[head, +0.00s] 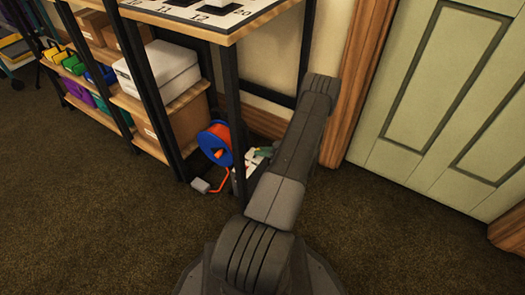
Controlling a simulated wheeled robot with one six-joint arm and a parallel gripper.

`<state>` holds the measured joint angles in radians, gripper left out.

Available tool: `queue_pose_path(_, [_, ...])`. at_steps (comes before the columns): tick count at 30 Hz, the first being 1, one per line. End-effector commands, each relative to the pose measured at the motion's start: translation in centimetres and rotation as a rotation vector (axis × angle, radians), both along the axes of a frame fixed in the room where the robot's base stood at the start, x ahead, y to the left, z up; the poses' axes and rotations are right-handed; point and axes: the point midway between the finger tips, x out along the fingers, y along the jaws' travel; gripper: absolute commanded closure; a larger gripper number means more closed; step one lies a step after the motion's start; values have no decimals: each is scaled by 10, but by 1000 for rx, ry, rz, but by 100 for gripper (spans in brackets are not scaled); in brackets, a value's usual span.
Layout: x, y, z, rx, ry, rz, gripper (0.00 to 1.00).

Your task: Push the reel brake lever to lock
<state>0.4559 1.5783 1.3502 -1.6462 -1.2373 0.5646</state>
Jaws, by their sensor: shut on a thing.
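A cable reel (216,143) with a blue rim and orange cable stands on the floor under the shelf table, partly behind its dark front post. A small orange-red part shows near the reel's middle; I cannot tell whether it is the brake lever or how it is set. Orange cable (219,184) runs from the reel along the carpet near a small grey block (200,185). My gripper cannot be made out; my arm rises to the right of the reel and hides what is behind it.
A white and teal item (257,158), unclear, lies between post and arm. The dark-framed table (193,29) stands over the reel. Shelves with a white box (157,68) and cartons are left. A pale green door (437,95) is right. Carpet in front is clear.

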Motion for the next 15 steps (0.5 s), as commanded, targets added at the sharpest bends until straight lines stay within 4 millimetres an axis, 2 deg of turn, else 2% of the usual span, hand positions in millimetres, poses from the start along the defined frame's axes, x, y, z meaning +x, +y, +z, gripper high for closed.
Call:
queue_pose_path(3, [1,-1,0,-1,-1,-3,100])
queue_pose_path(4, [1,-1,0,-1,-1,-3,72])
queue_pose_path(7, [0,-1,0,0,1,-2,54])
queue_pose_path(15, [0,-1,0,0,1,-1,54])
